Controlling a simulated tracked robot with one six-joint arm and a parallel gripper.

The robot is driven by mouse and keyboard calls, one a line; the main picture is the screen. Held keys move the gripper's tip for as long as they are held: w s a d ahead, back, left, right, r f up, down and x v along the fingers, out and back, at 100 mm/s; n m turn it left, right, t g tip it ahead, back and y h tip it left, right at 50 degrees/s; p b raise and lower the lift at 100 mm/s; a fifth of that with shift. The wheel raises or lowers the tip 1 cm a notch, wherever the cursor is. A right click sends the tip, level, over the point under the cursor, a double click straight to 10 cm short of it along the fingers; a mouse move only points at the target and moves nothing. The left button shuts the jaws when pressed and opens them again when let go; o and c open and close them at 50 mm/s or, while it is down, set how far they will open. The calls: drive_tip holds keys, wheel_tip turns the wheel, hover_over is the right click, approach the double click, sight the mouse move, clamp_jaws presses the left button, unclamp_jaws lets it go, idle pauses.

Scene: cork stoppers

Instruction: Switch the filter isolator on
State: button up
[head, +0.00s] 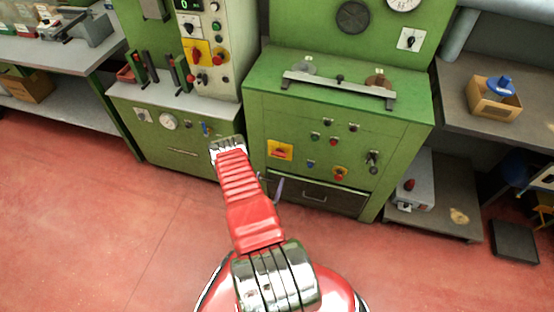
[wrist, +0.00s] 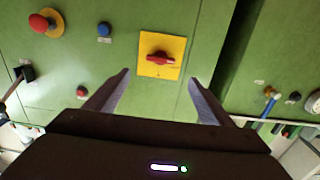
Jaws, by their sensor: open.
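A yellow square plate with a red rotary handle (wrist: 160,58) is on the green front panel. Its handle lies roughly horizontal in the wrist view.
A red mushroom button on yellow (head: 340,173), a blue button (wrist: 104,29) and a red button (wrist: 81,91) share the panel. Another yellow switch plate (head: 197,52) is on the left machine. A drawer (head: 315,197) lies below. Red floor is clear at left.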

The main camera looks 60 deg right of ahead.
sight(279, 153)
drive_tip(key=w+d, duration=0.2)
drive_tip(key=d, duration=1.1)
drive_tip(key=c, duration=1)
drive_tip(key=shift+c, duration=0.2)
